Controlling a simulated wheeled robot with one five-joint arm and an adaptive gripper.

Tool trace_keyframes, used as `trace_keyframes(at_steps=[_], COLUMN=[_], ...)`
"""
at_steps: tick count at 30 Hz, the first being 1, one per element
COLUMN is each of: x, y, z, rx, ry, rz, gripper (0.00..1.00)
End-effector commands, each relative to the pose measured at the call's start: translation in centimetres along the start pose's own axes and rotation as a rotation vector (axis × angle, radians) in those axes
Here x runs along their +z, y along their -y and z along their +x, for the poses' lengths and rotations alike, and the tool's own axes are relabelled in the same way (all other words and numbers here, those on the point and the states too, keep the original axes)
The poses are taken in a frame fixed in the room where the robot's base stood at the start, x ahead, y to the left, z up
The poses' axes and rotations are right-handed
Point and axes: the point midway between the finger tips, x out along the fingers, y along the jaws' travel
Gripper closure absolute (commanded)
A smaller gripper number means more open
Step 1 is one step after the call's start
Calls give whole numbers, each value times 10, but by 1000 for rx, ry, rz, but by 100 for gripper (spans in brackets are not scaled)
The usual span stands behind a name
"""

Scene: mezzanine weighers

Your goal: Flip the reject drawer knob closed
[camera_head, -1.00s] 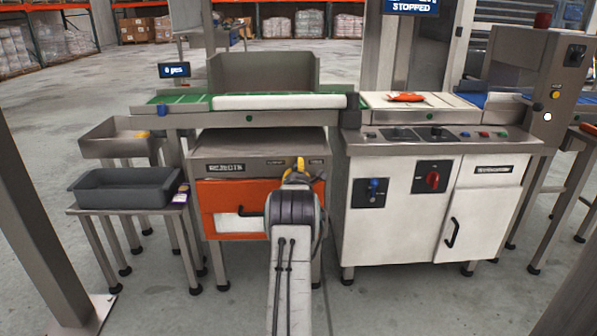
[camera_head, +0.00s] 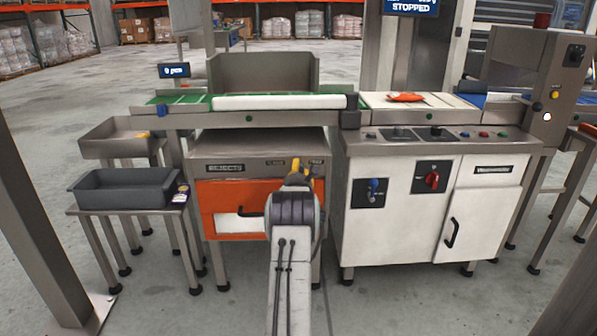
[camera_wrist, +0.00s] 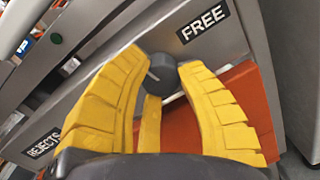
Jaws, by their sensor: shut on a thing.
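The dark reject drawer knob (camera_wrist: 162,72) shows in the wrist view between the yellow fingers of my gripper (camera_wrist: 166,85). The fingers are shut on it, one on each side, and hide part of it. A "FREE" label (camera_wrist: 202,21) is on the grey panel just above and right of the knob. In the head view my gripper (camera_head: 299,172) is at the upper right of the reject cabinet, where my arm hides the knob. The orange drawer front (camera_head: 230,197) lies below the "REJECTS" label (camera_head: 225,168). The knob's exact pointing direction is hard to tell.
A white cabinet (camera_head: 398,222) with a blue switch (camera_head: 373,190) and a red switch (camera_head: 432,181) stands close on the right. A dark grey tray (camera_head: 125,190) rests on a small stand at left. The conveyor (camera_head: 280,101) runs above the reject cabinet.

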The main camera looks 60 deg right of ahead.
Motion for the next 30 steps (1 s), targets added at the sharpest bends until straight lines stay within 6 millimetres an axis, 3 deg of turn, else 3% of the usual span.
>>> trace_keyframes(at_steps=[11,12,20,30], x=[-4,-4,-2,-1], y=[-2,-2,-1,-1], z=[0,0,0,-2], rx=[3,3,2,1], ry=[-5,-5,-2,-1], rz=[-24,-24,-23,-23], gripper=[99,64,40,40])
